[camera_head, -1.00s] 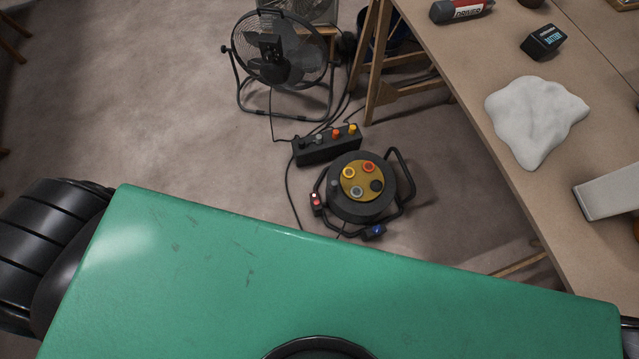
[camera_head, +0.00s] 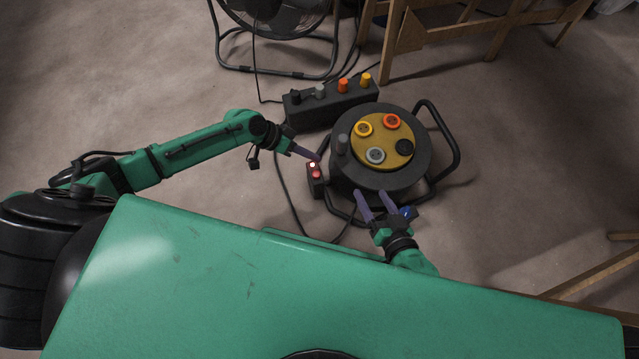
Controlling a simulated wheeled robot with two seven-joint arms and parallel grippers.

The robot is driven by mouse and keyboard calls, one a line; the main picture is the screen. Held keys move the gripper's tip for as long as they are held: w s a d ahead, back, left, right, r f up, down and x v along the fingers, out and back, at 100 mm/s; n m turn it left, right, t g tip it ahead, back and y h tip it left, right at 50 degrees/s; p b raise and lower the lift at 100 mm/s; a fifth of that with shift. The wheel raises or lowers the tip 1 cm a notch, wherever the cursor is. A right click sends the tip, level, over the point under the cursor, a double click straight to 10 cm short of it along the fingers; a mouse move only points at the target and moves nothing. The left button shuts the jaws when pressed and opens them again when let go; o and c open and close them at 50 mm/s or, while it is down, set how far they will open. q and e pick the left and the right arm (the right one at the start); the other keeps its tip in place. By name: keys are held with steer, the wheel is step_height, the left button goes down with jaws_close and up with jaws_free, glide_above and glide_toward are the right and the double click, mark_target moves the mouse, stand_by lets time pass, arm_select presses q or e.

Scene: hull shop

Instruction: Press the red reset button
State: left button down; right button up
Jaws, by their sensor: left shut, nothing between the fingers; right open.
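A small dark box (camera_head: 318,188) is fixed at the left side of a black cable reel (camera_head: 345,180). It carries a red button (camera_head: 316,174) and, just above it, a glowing pale red-rimmed light (camera_head: 312,164). My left gripper (camera_head: 317,160) comes in from the left, shut and empty. Its fingertips are at the upper edge of the box, close to the light; I cannot tell whether they touch. My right gripper (camera_head: 373,194) is open and empty at the front of the reel, its fingers pointing at the drum, beside a small blue part (camera_head: 406,211) on the frame.
A dark power strip (camera_head: 310,110) with several coloured plugs stands behind the reel, and cables run over the floor. A fan (camera_head: 275,15) and a wooden trestle (camera_head: 425,30) are at the back. A wooden leg (camera_head: 600,270) is at right. Floor on the left is open.

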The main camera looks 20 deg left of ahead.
steer(key=shift+r+p, duration=0.25)
steer(key=shift+p, duration=0.05)
steer(key=shift+f, duration=0.1)
